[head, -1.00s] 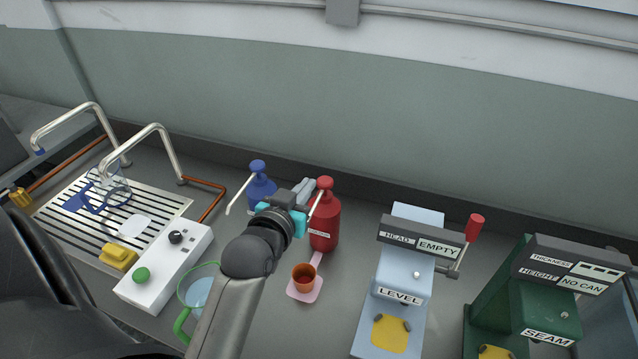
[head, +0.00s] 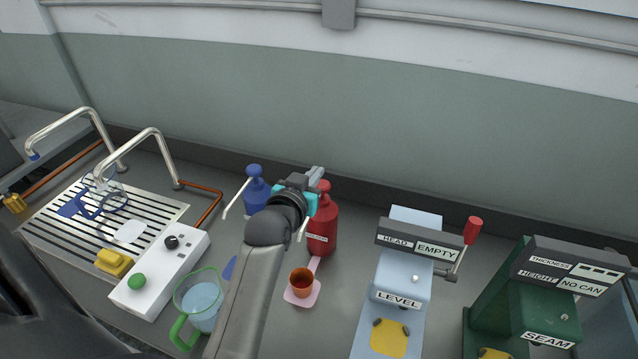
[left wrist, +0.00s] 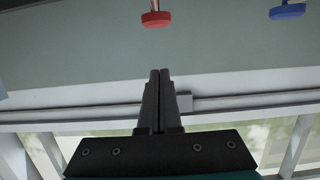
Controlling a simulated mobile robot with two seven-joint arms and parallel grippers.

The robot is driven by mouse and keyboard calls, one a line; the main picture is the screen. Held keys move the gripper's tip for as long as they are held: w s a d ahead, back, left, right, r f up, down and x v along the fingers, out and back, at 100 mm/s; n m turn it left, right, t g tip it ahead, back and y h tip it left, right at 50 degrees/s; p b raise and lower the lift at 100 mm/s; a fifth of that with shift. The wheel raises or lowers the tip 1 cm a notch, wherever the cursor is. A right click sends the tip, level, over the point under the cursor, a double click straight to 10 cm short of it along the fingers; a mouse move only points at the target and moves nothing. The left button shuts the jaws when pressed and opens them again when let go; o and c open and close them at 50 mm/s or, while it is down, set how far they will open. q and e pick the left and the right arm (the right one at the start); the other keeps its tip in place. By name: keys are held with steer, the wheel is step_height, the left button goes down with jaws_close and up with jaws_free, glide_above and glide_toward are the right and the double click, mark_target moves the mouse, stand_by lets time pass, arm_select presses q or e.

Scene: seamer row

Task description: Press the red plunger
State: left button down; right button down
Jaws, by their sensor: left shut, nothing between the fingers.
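The red plunger (head: 323,186) tops a red bottle (head: 322,231) that stands upright at the back of the counter. It also shows as a round red cap (left wrist: 155,18) at the top of the left wrist view, apart from the fingertips there. My left gripper (head: 317,173) is shut and empty, its fingertips beside the red plunger in the head view and partly overlapping it. I cannot tell from the head view whether they touch. My right gripper is not in view.
A blue pump bottle (head: 256,193) stands left of the red one; its blue cap shows in the left wrist view (left wrist: 287,11). An orange cup (head: 301,281) sits on a pink mat (head: 290,297). A green-handled jug (head: 181,331) is beside my arm. The light-blue machine (head: 412,218) stands right.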

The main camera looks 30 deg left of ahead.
arm_select(q)
steer(key=x, duration=0.2)
steer(key=shift+w, duration=0.4)
step_height(320, 180, down, 3)
steer(key=shift+r+b, duration=0.1)
steer(key=shift+b, duration=0.25)
steer(key=shift+f, duration=0.75)
